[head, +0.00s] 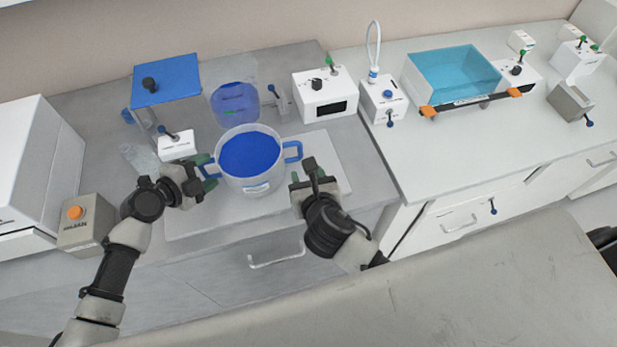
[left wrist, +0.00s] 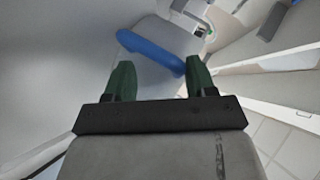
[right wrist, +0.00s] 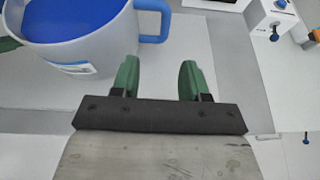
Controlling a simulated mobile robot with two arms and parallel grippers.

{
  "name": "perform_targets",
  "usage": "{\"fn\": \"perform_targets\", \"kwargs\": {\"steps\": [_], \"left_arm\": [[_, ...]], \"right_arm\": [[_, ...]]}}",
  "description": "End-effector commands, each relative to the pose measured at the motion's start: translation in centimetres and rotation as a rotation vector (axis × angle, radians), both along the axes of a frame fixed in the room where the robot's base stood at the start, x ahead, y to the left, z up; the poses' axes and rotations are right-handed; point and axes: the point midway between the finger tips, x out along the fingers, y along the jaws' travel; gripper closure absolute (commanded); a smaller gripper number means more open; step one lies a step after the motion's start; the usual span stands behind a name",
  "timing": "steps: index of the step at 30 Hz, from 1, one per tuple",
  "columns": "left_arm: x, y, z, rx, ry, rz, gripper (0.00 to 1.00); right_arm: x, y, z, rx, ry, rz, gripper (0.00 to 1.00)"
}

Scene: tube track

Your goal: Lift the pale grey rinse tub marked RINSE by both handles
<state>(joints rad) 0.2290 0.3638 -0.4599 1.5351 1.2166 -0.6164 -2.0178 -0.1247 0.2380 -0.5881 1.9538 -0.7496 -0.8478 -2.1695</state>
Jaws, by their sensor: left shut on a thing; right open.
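The pale grey tub (head: 271,178) holds blue liquid and has a blue handle on each side; its front label is too small to read. It stands on a light board, and also shows in the right wrist view (right wrist: 110,45). My left gripper (head: 207,172) is shut on the left blue handle (left wrist: 150,52), which runs between its fingers in the left wrist view. My right gripper (head: 308,178) is open and empty, just in front and to the right of the right blue handle (head: 293,151). In the right wrist view this handle (right wrist: 163,22) lies beyond the fingertips.
The light board (head: 200,222) lies on the grey counter. Behind the tub are a blue translucent container (head: 235,104) and a white box with a black knob (head: 325,95). A blue-topped stand (head: 167,80) is at the back left. A teal tank (head: 453,75) stands on the right counter.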

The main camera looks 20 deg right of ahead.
Motion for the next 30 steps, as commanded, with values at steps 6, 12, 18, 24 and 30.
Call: {"fn": "perform_targets", "kwargs": {"steps": [6, 12, 18, 24, 30], "left_arm": [[-1.4, 1.5, -0.4, 0.012, 0.016, -0.003, 0.54], [-3.7, 4.2, 1.5, 0.012, 0.006, -0.003, 0.54], [-5.7, 6.6, 3.1, 0.008, 0.002, 0.000, 0.54], [-6.5, 7.5, 4.1, 0.004, 0.001, -0.001, 0.54], [-6.6, 7.5, 4.2, -0.001, 0.006, -0.001, 0.54]], "right_arm": [[0.0, 0.0, -0.7, 0.000, 0.000, 0.000, 0.55], [0.0, 0.0, -2.1, 0.000, 0.000, 0.000, 0.55], [0.0, 0.0, -3.2, 0.000, 0.000, 0.000, 0.55], [0.0, 0.0, -3.5, 0.000, 0.000, 0.000, 0.55], [-0.1, -0.1, -3.5, 0.010, 0.003, -0.006, 0.55]]}}
